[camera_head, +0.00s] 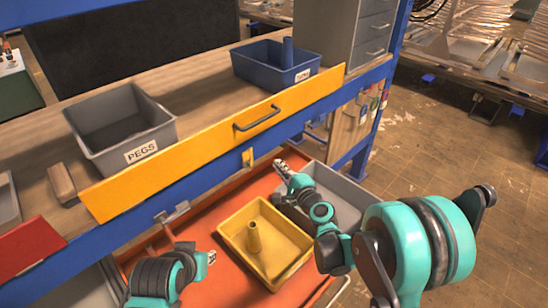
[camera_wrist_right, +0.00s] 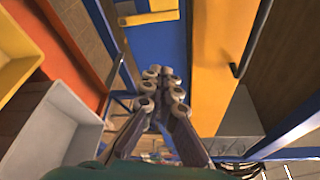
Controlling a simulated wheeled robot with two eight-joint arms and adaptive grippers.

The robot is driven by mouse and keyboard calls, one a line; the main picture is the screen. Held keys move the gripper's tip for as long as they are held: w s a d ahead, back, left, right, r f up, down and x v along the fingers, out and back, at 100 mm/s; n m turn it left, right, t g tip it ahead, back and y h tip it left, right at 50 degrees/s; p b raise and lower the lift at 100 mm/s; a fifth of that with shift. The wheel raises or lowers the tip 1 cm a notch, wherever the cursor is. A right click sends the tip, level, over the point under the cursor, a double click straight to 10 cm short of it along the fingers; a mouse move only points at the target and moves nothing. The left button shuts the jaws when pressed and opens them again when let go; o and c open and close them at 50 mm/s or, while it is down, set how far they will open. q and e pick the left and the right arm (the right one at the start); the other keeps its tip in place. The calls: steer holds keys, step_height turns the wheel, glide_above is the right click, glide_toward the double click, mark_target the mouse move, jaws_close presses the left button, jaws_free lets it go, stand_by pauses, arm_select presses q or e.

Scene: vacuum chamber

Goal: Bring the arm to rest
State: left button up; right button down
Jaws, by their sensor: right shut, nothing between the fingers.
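My right arm reaches in from the right of the head view. Its gripper (camera_head: 280,166) is above the orange surface, near the grey tray (camera_head: 357,191) and close to the yellow drawer front (camera_head: 215,150). In the right wrist view, the right gripper (camera_wrist_right: 163,84) has its fingers together with nothing between them. My left arm shows at the bottom left of the head view. Its gripper (camera_head: 211,257) is left of the yellow bin (camera_head: 232,238), and its fingers are too small to read.
A yellow bin with an upright yellow peg (camera_head: 253,236) sits on the orange surface (camera_head: 215,284). On the bench above are a grey bin labelled PEGS (camera_head: 142,152), a blue bin (camera_head: 258,76) and a wooden block (camera_head: 62,183). A blue post (camera_head: 383,100) stands at the right.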

steer(key=shift+s, duration=0.35)
steer(key=shift+d, duration=0.1)
steer(key=s+d+r+n+g+h, duration=0.1)
steer(key=s+d+r+n+g, duration=0.1)
steer(key=s+n, duration=0.3)
steer(key=s+d+r+n+g+h, duration=0.1)
steer(key=s+r+n, duration=0.1)
steer(key=s+n, duration=0.3)
steer(key=s+d+f+n+g+h, duration=0.2)
steer(key=s+d, duration=0.4)
steer(key=s, duration=0.4)
steer(key=s+d+f+n+g+h, duration=0.2)
steer(key=s+d+n+h, duration=0.1)
steer(key=s+d, duration=0.4)
steer(key=s+n, duration=0.1)
steer(key=s, duration=0.2)
steer(key=shift+f+n+g+h, duration=0.3)
steer(key=shift+f, duration=0.1)
